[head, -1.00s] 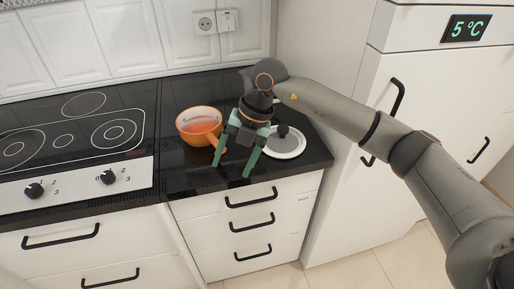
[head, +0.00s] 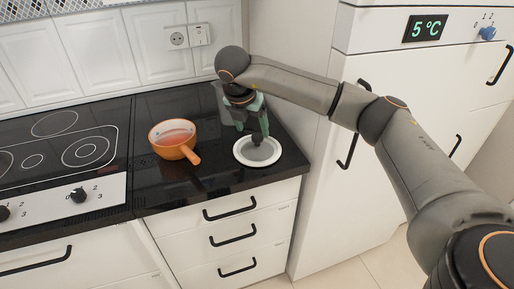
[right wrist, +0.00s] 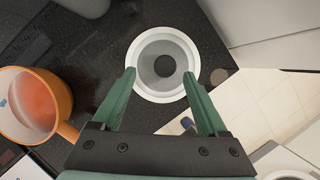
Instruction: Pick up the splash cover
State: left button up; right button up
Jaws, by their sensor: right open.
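The splash cover (head: 262,154) is a round lid with a white rim, grey middle and dark knob. It lies flat on the black counter, right of the orange pan. My right gripper (head: 252,130) is open and points down just above the cover's back part. In the right wrist view, the cover (right wrist: 148,82) lies beyond my green fingers (right wrist: 160,76), with the knob roughly between the fingertips. The fingers hold nothing, and I cannot tell their exact height above the knob. My left gripper is not in view.
The orange pan (head: 173,137) with reddish contents stands left of the cover, its handle pointing front-right. The stove (head: 60,150) is further left. The tall white fridge (head: 345,120) rises to the right. The counter's front edge is close to the cover.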

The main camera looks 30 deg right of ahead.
aim_at(257, 136)
jog(key=x, duration=0.5)
jog(key=shift+s+d, duration=0.25)
jog(key=shift+d, duration=0.05)
jog(key=shift+c, duration=0.2)
grip_shut()
